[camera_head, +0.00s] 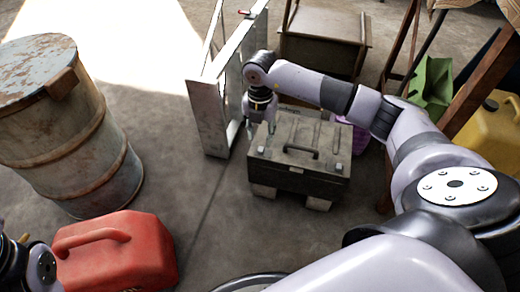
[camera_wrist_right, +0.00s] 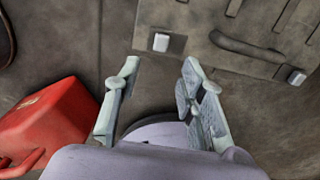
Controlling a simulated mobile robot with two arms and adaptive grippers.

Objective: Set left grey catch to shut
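A dark grey-green case (camera_head: 300,150) sits on pale blocks on the floor, its lid down and its black handle (camera_head: 300,151) at the front. The left grey catch (camera_head: 261,150) is a small pale block at the front left; it also shows in the right wrist view (camera_wrist_right: 161,42). A matching right catch (camera_head: 339,167) sits at the front right. My right gripper (camera_head: 261,128) is over the case's left front edge. In the right wrist view its fingers (camera_wrist_right: 160,72) are apart and empty, below the left catch. My left gripper (camera_head: 10,266) is cut off at the lower left edge, fingers hidden.
A red fuel can (camera_head: 120,255) and a rusty drum (camera_head: 75,135) stand at left. A pale upright panel (camera_head: 210,120) is close to the case's left side. A yellow can (camera_head: 490,130) stands at right. The floor before the case is clear.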

